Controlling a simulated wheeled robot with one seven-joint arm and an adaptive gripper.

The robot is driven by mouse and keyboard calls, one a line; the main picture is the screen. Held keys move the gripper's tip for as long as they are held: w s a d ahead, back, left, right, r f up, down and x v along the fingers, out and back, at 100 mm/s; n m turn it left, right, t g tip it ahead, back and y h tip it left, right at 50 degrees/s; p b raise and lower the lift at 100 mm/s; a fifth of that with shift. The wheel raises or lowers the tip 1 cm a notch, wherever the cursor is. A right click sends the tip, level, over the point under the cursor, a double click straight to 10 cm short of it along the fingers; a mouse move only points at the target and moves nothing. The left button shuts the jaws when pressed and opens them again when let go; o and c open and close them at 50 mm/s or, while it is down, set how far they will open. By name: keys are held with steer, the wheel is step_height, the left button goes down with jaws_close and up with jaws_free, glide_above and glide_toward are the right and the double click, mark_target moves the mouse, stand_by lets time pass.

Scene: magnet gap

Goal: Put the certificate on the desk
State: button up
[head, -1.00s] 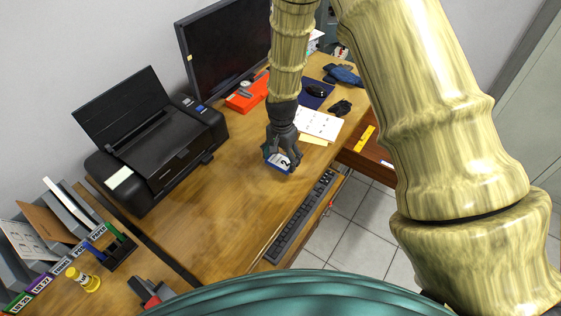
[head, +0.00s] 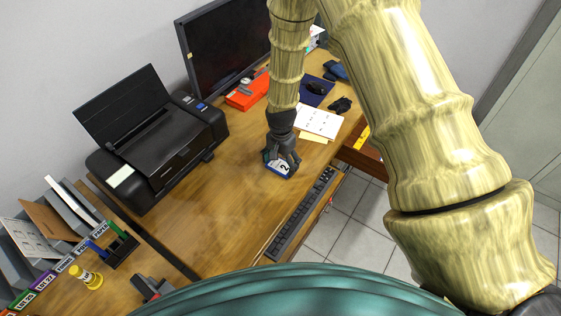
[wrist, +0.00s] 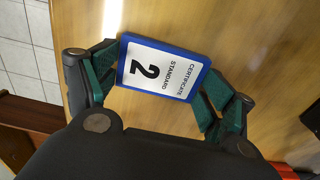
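The certificate (head: 279,168) is a small white card in a blue frame, marked with a large "2". My gripper (head: 281,160) is over the desk (head: 225,190) with the certificate between its fingers. In the wrist view, the green finger pads of my gripper (wrist: 160,84) meet the left and right edges of the certificate (wrist: 165,68), face up. The certificate is over the bare wood, very close to the surface. I cannot tell whether its underside touches the desk.
A black printer (head: 160,135) stands to the left. A keyboard (head: 300,215) lies along the front edge. White paper (head: 319,121) and an orange box (head: 247,92) lie further back, near the monitor (head: 225,45). Bare wood surrounds my gripper's left side.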

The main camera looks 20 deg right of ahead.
mark_target(281, 165)
steer(key=shift+o, duration=1.2)
steer(key=shift+r, duration=0.15)
step_height(281, 165, up, 12)
steer(key=b, duration=0.3)
